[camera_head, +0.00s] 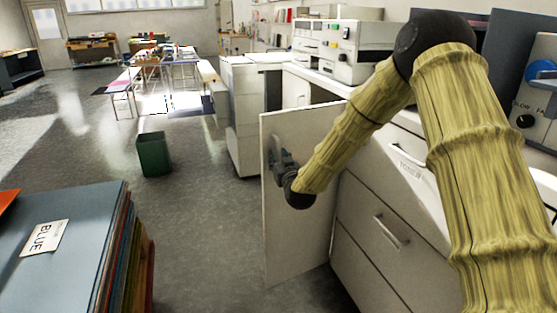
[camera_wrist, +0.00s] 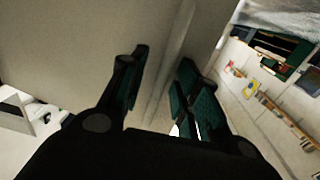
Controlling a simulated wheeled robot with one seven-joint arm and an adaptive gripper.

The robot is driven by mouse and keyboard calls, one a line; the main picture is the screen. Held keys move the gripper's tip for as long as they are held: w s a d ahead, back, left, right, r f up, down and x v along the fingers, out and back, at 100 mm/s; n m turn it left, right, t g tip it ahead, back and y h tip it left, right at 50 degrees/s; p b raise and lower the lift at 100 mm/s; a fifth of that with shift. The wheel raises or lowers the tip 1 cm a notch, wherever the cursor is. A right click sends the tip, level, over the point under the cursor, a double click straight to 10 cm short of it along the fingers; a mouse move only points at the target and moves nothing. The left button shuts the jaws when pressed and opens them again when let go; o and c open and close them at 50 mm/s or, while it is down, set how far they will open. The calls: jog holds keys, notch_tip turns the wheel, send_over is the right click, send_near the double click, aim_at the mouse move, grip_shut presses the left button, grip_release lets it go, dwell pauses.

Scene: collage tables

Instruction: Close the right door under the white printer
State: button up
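A white door (camera_head: 300,235) stands swung out from the white cabinet under the counter, so it is open. The white printer (camera_head: 345,50) sits on the counter behind my arm. My gripper (camera_head: 277,158) is at the door's upper left part, close to its free edge. In the wrist view the fingers (camera_wrist: 166,88) are apart, with the pale door panel (camera_wrist: 75,50) filling the left and its edge close by the fingers. I cannot tell whether the fingers touch the door. My arm hides part of the door and cabinet.
Drawers (camera_head: 385,235) with a handle lie to the right of the door. A green bin (camera_head: 154,154) stands on the floor at the left. A stack of coloured boards (camera_head: 85,235) is at the front left. The grey floor between is clear.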

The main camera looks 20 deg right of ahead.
jog(key=shift+w, duration=0.15)
grip_shut()
jog(key=shift+w, duration=0.15)
